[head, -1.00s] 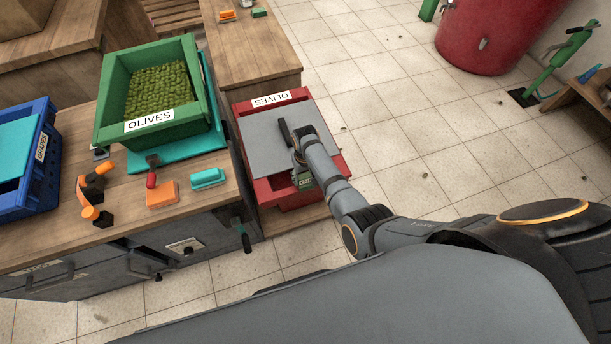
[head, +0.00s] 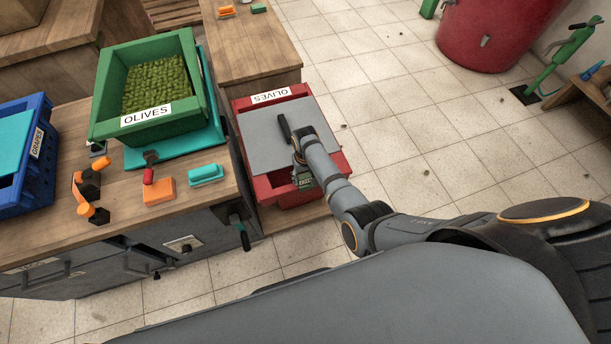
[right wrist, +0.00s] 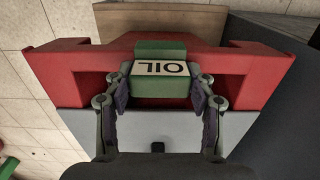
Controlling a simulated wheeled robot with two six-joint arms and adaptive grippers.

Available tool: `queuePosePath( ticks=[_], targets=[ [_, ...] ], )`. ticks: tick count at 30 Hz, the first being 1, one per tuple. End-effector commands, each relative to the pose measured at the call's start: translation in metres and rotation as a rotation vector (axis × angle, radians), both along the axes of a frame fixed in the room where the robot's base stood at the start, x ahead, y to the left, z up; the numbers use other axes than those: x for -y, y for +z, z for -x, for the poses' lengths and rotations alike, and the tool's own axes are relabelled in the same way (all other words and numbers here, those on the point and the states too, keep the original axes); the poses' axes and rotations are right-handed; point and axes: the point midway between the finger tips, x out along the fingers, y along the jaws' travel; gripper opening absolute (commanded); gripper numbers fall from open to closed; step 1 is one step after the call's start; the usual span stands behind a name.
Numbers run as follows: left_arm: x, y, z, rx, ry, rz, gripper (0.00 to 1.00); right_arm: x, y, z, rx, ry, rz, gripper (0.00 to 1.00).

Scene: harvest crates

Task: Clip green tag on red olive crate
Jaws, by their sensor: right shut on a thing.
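The red olive crate (head: 268,191) stands low beside the workbench, with an "OLIVES" label on its far side and a grey lid (head: 262,146) over most of its top. My right gripper (head: 304,172) is at its near side. In the right wrist view, the right gripper (right wrist: 160,88) is shut on the green tag (right wrist: 161,51), which reads "OIL". The tag is at the crate's red wall (right wrist: 90,68); I cannot tell whether it is clipped on. The tag also shows small in the head view (head: 304,182). My left gripper is out of view.
On the workbench (head: 125,215) at left are a green crate of olives (head: 106,120), a blue crate (head: 36,175), an orange block (head: 159,191) and a teal block (head: 206,175). A red barrel (head: 490,30) stands at the back right. The tiled floor right of the red crate is clear.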

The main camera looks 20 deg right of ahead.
Motion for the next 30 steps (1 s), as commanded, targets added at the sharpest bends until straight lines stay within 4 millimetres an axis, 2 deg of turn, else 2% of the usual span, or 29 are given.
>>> queuePosePath(
  ticks=[5,6,11,20,23,26,30],
  targets=[
    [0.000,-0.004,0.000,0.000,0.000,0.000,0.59,0.000,-0.005,0.000,0.000,0.000,0.000,0.29],
    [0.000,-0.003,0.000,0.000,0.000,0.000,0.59,0.000,-0.004,0.000,0.000,0.000,0.000,0.61],
    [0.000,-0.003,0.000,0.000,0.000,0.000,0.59,0.000,-0.004,0.000,0.000,0.000,0.000,0.82],
    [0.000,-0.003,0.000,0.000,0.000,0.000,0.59,0.000,-0.004,0.000,0.000,0.000,0.000,0.82],
    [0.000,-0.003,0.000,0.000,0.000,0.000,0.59,0.000,0.003,0.000,0.002,0.000,-0.001,0.82],
    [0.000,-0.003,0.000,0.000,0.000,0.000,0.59,-0.001,0.019,-0.001,0.004,-0.001,-0.001,0.82],
    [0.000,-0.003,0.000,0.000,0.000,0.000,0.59,0.000,0.054,-0.001,0.005,-0.001,-0.001,0.82]
  ],
)
